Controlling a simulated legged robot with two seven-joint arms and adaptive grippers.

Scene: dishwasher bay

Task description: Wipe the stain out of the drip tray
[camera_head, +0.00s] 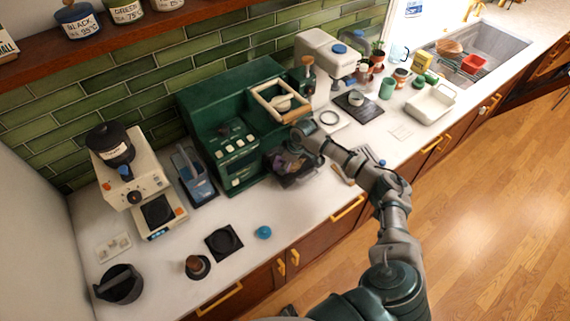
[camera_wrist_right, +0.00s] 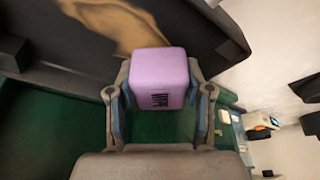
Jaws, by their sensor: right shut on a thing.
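The purple sponge block (camera_wrist_right: 158,68) with dark lettering is between the fingers of my right gripper (camera_wrist_right: 158,82) in the right wrist view, and the gripper is shut on it. The dark drip tray (camera_wrist_right: 205,32) lies beyond the sponge. A tan-brown stain (camera_wrist_right: 115,22) spreads over it, and the sponge overlaps part of the stain in this view. Whether the sponge touches the tray I cannot tell. In the head view my right gripper (camera_head: 288,160) is low at the front of the green coffee machine (camera_head: 215,105), hiding much of the tray. My left gripper is not in view.
A grinder with a black hopper (camera_head: 110,145) and a blue-grey container (camera_head: 193,172) stand left of the machine. A black mat (camera_head: 224,242), a blue item (camera_head: 264,232) and a tamper (camera_head: 197,266) lie on the front counter. A white machine (camera_head: 322,55) stands to the right.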

